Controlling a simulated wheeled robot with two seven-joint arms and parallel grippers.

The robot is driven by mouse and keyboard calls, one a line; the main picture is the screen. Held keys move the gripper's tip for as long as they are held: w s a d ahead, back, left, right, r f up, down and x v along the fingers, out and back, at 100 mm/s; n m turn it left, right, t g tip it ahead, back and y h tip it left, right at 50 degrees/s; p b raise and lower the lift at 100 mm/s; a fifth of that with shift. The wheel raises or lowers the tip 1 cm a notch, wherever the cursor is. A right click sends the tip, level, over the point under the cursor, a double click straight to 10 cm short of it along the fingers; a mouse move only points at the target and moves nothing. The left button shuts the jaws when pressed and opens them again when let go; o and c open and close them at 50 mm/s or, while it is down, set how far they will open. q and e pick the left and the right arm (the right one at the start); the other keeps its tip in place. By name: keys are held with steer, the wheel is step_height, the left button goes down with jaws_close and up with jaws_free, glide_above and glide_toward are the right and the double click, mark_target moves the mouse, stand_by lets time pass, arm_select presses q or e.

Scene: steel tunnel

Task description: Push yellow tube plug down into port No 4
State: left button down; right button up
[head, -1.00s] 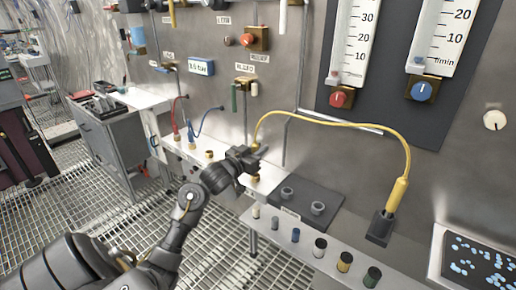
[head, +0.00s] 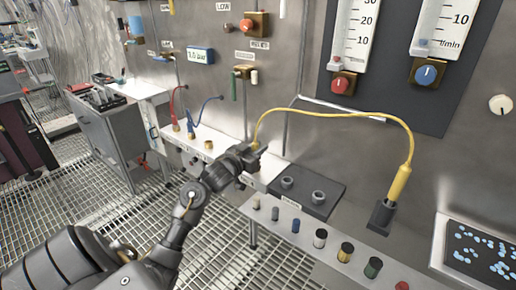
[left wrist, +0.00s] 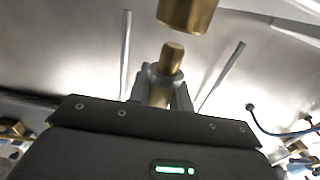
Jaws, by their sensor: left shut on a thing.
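In the head view my left gripper (head: 254,154) is at the right part of the white ledge, shut on the end of the yellow tube (head: 330,114). The gripper mostly hides the plug there. In the left wrist view a brass tip (left wrist: 172,58) sits between the two fingers (left wrist: 163,92). A wider brass cylinder (left wrist: 187,12) lies beyond it, with a gap in the picture. Port No 4 is hidden behind the gripper in the head view, and I cannot tell whether the plug sits in it. My right gripper is not in view.
A red tube (head: 174,104) and a blue tube (head: 205,107) run to the ledge left of my gripper. The yellow tube's other end has a yellow handle (head: 399,183) in a dark holder (head: 382,215). A grey block (head: 312,186) and several small bottles stand to the right.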

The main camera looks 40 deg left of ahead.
arm_select(q)
steer(key=shift+p, duration=1)
stand_by(1.4)
steer(key=shift+f+b, duration=0.45)
steer(key=shift+f, duration=1.2)
steer(key=c, duration=1.2)
jaws_free()
